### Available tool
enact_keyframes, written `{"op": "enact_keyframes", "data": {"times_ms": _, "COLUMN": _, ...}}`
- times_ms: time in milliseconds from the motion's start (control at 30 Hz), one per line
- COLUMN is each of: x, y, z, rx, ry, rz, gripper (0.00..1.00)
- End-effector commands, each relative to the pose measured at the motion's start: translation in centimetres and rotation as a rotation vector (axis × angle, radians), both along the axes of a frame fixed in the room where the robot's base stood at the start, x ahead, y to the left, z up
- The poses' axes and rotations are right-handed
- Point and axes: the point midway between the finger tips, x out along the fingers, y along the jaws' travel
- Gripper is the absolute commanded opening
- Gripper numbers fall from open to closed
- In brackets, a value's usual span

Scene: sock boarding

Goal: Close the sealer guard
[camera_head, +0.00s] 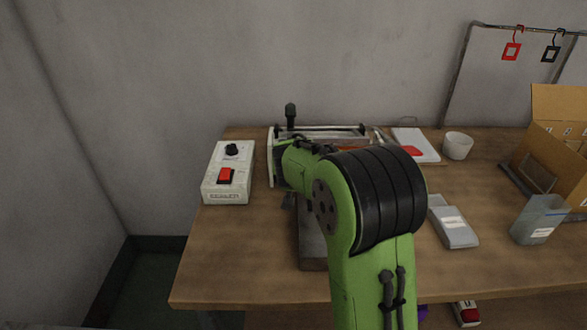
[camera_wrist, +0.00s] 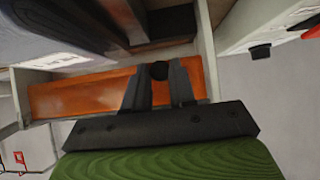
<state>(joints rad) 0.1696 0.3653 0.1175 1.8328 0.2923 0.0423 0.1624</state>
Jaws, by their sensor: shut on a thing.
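The sealer (camera_head: 320,130) stands at the back of the table, mostly hidden behind my green arm in the head view. Its orange guard (camera_wrist: 75,93) is a flat panel across the wrist view, between pale side walls. A small dark round knob (camera_wrist: 158,70) stands at the guard. My gripper (camera_wrist: 158,88) has its two dark fingers either side of this knob, shut on it. In the head view my arm hides the gripper and knob. How far the guard stands open is hard to tell.
A white control box (camera_head: 229,190) with a black dial and red switch stands left of the sealer. To the right are a grey device (camera_head: 453,225), a grey container (camera_head: 538,220), a white cup (camera_head: 457,146) and a cardboard box (camera_head: 555,140). The front left table is clear.

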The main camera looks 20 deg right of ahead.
Motion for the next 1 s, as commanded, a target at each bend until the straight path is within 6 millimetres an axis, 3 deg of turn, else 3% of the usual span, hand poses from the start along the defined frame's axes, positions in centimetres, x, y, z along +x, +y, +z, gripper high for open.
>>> {"op": "enact_keyframes", "data": {"times_ms": 267, "x": 0.0, "y": 0.0, "z": 0.0, "rx": 0.0, "ry": -0.001, "rz": 0.0, "gripper": 0.0}}
{"op": "enact_keyframes", "data": {"times_ms": 300, "x": 0.0, "y": 0.0, "z": 0.0, "rx": 0.0, "ry": -0.001, "rz": 0.0, "gripper": 0.26}}
{"op": "enact_keyframes", "data": {"times_ms": 467, "x": 0.0, "y": 0.0, "z": 0.0, "rx": 0.0, "ry": -0.001, "rz": 0.0, "gripper": 0.5}}
{"op": "enact_keyframes", "data": {"times_ms": 767, "x": -0.2, "y": 0.1, "z": 0.2, "rx": -0.001, "ry": -0.001, "rz": 0.001, "gripper": 0.5}}
{"op": "enact_keyframes", "data": {"times_ms": 867, "x": -1.2, "y": 0.5, "z": 1.3, "rx": -0.001, "ry": -0.002, "rz": 0.001, "gripper": 0.5}}
{"op": "enact_keyframes", "data": {"times_ms": 1000, "x": -3.9, "y": 1.7, "z": 3.7, "rx": -0.002, "ry": -0.005, "rz": 0.004, "gripper": 0.5}}
